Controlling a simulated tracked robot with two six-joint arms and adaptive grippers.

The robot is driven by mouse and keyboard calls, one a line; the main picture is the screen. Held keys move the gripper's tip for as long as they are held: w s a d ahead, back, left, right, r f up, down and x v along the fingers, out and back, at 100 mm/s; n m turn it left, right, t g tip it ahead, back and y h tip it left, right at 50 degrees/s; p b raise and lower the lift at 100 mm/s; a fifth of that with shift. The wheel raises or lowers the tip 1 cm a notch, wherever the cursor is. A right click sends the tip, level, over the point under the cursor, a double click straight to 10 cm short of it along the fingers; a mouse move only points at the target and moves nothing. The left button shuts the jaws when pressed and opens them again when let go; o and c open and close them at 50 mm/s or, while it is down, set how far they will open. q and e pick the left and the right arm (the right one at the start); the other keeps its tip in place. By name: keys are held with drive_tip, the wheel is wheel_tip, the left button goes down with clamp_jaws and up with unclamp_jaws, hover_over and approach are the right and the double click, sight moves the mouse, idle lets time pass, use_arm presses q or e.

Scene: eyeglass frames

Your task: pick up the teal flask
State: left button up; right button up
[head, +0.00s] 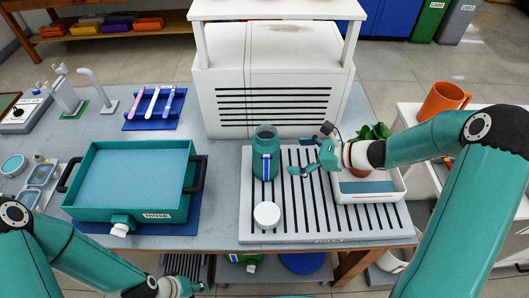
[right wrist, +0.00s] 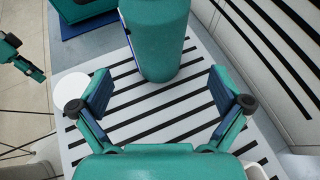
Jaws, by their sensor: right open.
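The teal flask (head: 266,153) stands upright on the slatted grey rack, with a blue and white label on its side. Its neck looks uncapped. In the right wrist view the flask (right wrist: 157,45) is ahead of the fingertips, roughly centred between them, and its top is cut off. My right gripper (head: 311,157) is open and empty, just right of the flask and apart from it. Its two fingers (right wrist: 159,92) are spread wide in the right wrist view. My left gripper (head: 186,288) is low at the bottom edge, far from the flask; its jaws are unclear.
A round white lid (head: 267,214) lies on the rack (head: 340,222) in front of the flask. A white machine (head: 272,85) stands behind. A teal rinse tray (head: 127,213) is to the left. A white planter tray (head: 368,196) with a plant sits right, under my right arm.

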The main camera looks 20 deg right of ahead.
sight(278, 157)
drive_tip(key=x, duration=0.4)
drive_tip(key=shift+w+a+f+p, duration=0.1)
drive_tip(key=shift+w+a+p, duration=0.1)
drive_tip(key=shift+p, duration=0.2)
drive_tip(key=x, duration=0.1)
drive_tip(key=p+x, duration=0.1)
drive_tip(key=x, duration=0.1)
drive_tip(key=shift+a+f, duration=0.25)
drive_tip(key=shift+a, duration=0.05)
drive_tip(key=shift+w+a+f, duration=0.25)
drive_tip(key=shift+a, duration=0.05)
drive_tip(key=c, duration=1.8)
